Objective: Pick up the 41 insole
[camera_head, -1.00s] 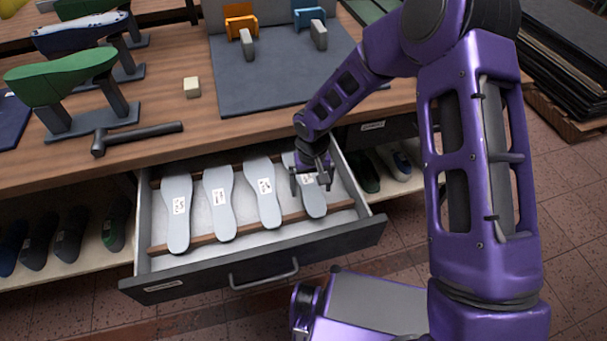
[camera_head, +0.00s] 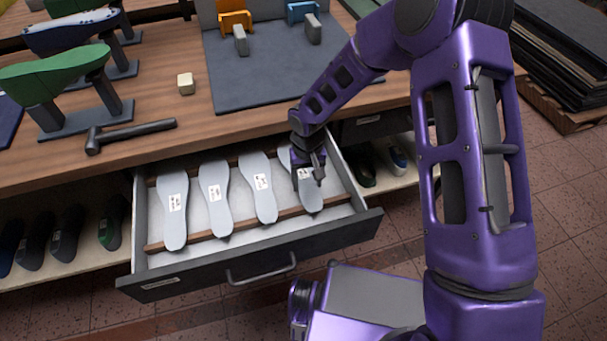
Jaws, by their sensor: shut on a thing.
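Several grey insoles with white labels lie in a row in the open drawer (camera_head: 250,266). The label numbers are too small to read, so I cannot tell which insole is the 41. My gripper (camera_head: 309,176) is at the rightmost insole (camera_head: 311,199), shut on it, with its front end showing below the fingers and its upper part partly hidden by my arm. The other insoles are the far left one (camera_head: 174,223), the second (camera_head: 217,209) and the third (camera_head: 264,204); they lie apart from my gripper.
The wooden bench (camera_head: 200,100) above the drawer holds a hammer (camera_head: 130,132), a small beige block (camera_head: 186,83), a green shoe last (camera_head: 55,75) and a dark mat (camera_head: 260,80). Shoes (camera_head: 65,232) stand on the shelf beside the drawer. Dark stacked sheets (camera_head: 560,60) lie at the right.

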